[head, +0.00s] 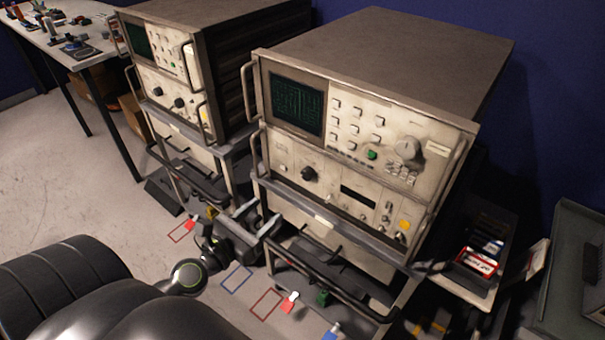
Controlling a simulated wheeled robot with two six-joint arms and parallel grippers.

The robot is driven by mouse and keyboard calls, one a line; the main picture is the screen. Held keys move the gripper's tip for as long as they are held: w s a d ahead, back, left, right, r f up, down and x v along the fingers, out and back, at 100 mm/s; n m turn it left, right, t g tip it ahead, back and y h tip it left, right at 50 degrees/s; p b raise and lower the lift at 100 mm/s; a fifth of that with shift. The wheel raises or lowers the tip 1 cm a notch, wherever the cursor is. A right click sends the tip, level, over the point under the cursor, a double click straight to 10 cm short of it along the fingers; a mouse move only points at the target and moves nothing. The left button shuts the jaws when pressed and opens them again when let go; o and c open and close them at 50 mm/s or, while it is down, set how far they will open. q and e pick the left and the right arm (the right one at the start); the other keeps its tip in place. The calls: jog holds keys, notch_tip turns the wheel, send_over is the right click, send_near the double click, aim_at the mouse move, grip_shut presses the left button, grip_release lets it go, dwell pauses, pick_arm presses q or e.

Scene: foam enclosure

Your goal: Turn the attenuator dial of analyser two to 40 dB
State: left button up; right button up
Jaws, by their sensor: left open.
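Two beige rack analysers stand on trolleys: a nearer one (390,60) in the middle and a farther one (165,62) at the left. No readable label shows which is analyser two. The nearer front has a large grey dial (408,148) at upper right and a black knob (309,173) at lower left. The farther front has black knobs (180,103). Dial markings are too small to read. My left gripper (264,217) is open and empty, low in front of the nearer analyser's trolley, below the knob and apart from both dials. My right gripper is out of view.
Metal handles (447,172) stick out at the analysers' front sides. Trolley rails and a pull-out shelf (330,270) lie below. A side tray (490,285) holds a red and white box (480,261). A cluttered bench (70,62) stands far left. The floor at left is clear.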

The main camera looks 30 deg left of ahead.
aim_at(305, 176)
pick_arm(q)
jog(key=w+p, duration=0.1)
jog(key=w, duration=0.3)
jog(key=w+p, duration=0.1)
jog(key=w, duration=0.3)
jog(key=w+d+p, duration=0.1)
jog(key=w, duration=0.4)
jog(key=shift+d+p, duration=0.1)
jog(key=shift+p, duration=0.2)
jog(key=shift+w, duration=0.6)
jog(key=c, duration=1)
